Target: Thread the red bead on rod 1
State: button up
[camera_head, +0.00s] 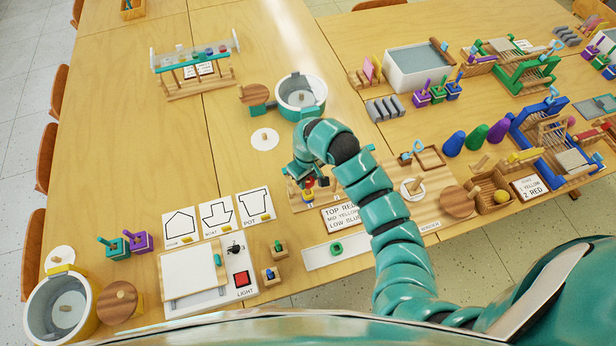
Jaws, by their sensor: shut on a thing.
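My teal gripper (314,178) is low over a wooden bead board (304,202) at the table's middle. It points down and my arm partly covers it. Small red, yellow and blue beads (308,190) show close together on the board, right at the fingertips. A small red spot (324,182) shows beside them at the gripper. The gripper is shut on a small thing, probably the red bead. The fingers hide most of the rods, and I cannot tell which is rod 1 or whether a bead is around it.
A card (343,216) reading top red, mid yellow, low blue lies in front of the board. A teal pot (301,96) stands behind, with a white disc (265,139) to its left. Shape cards (216,218) lie left.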

jog(key=shift+f+b, duration=0.5)
jog(key=shift+f, duration=0.55)
dwell(1.4)
jog(key=o, duration=1)
jog(key=shift+r, duration=0.1)
notch_tip(320, 180, up, 17)
jog(key=p, duration=0.8)
jog(key=shift+r, duration=0.15)
